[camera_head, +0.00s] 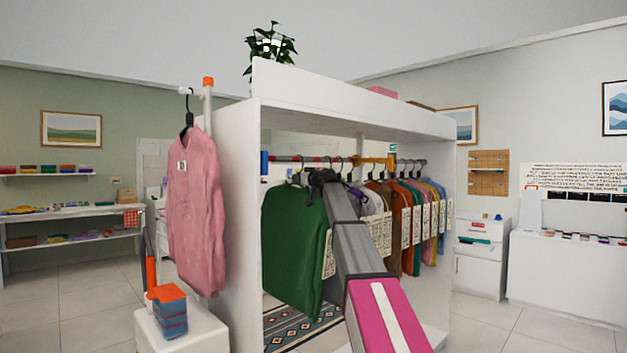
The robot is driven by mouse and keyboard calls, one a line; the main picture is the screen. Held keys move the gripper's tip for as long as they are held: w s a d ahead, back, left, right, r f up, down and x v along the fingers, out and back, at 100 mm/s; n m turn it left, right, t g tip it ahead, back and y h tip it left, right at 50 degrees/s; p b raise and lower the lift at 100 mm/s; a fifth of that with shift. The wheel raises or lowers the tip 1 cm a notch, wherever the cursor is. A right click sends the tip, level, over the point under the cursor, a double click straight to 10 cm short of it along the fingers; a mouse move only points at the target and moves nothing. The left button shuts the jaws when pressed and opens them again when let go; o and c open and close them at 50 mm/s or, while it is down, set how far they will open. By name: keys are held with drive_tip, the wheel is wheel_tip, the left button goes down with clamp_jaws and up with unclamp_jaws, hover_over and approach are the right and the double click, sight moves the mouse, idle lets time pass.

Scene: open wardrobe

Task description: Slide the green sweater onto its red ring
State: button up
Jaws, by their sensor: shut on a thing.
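The green sweater (293,238) hangs at the left end of the open wardrobe, with a pale tag at its right edge. My gripper (318,182) is at the sweater's upper right, just below the rail, shut on what looks like the sweater's hanger. The jaws and the grip point are too small and dark to see clearly. A red band (284,158) shows on the rail (340,160) above the sweater, close to the blue left end. I cannot tell whether the hanger hook rests on the rail at the red band.
Several garments (405,225) hang close together on the rail to the right, partly behind my arm. A patterned rug (285,328) lies below.

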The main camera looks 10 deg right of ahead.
drive_tip(key=s+a, duration=0.8)
drive_tip(key=a, duration=0.4)
drive_tip(key=shift+s+f, duration=0.15)
drive_tip(key=shift+s, duration=0.25)
drive_tip(key=o, duration=0.9)
drive_tip(key=shift+a, duration=0.15)
drive_tip(key=shift+s, duration=0.1)
drive_tip(key=v, duration=1)
drive_tip(key=shift+s+d, duration=0.25)
drive_tip(key=shift+d, duration=0.05)
